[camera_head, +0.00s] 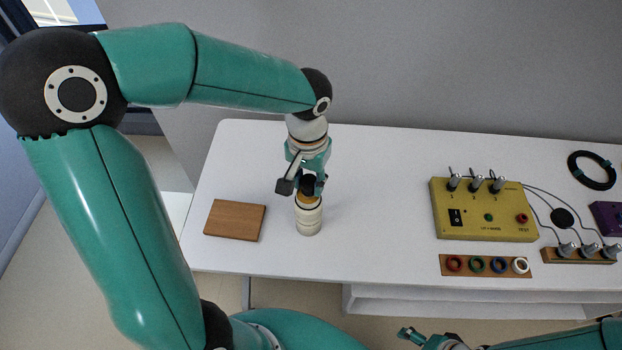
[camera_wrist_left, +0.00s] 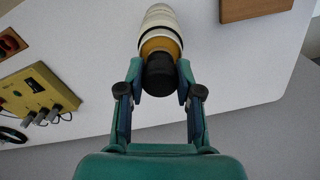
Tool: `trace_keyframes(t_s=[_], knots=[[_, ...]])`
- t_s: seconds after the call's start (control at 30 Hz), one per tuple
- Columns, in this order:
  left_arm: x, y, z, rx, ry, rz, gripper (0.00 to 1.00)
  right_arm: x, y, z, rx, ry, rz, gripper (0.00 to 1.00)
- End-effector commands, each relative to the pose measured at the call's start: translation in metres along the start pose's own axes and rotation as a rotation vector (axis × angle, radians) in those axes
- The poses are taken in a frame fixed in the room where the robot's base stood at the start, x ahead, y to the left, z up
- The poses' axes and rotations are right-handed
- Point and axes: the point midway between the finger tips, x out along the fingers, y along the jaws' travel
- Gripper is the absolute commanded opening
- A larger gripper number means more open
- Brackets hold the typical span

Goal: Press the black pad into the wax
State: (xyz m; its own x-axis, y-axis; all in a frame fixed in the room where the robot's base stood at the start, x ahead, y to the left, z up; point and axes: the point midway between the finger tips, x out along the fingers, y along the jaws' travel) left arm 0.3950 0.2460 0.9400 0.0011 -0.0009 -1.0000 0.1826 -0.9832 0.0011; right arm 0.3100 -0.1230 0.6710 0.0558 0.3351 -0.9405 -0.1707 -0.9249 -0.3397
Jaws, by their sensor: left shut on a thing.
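My left gripper (camera_head: 306,184) is shut on the black pad (camera_head: 308,183), a short dark cylinder. In the left wrist view, the black pad (camera_wrist_left: 158,76) sits between the two fingers (camera_wrist_left: 160,88). The amber wax (camera_head: 308,200) shows directly beneath it, at the top of a cream ringed container (camera_head: 309,221) standing upright on the table. The wax also shows as an amber band in the left wrist view (camera_wrist_left: 160,43). The pad hides part of the wax, so I cannot tell whether they touch. My right gripper (camera_head: 412,335) is partly visible at the bottom.
A brown wooden block (camera_head: 235,220) lies left of the container on the white table (camera_head: 370,215). A yellow test box (camera_head: 482,212) with wires, a board of coloured rings (camera_head: 486,265) and a black ring (camera_head: 592,170) lie to the right. The table between is clear.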

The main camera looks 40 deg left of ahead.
Motion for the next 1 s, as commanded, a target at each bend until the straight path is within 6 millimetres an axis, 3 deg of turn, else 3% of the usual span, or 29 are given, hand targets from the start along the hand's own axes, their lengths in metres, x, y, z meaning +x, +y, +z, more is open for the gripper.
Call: trace_keyframes(t_s=[1.0], knots=[[-0.070, 0.001, 0.000, 0.002, -0.002, 0.000, 0.07, -0.051, -0.018, 0.000, 0.000, 0.000, 0.000, 0.83]])
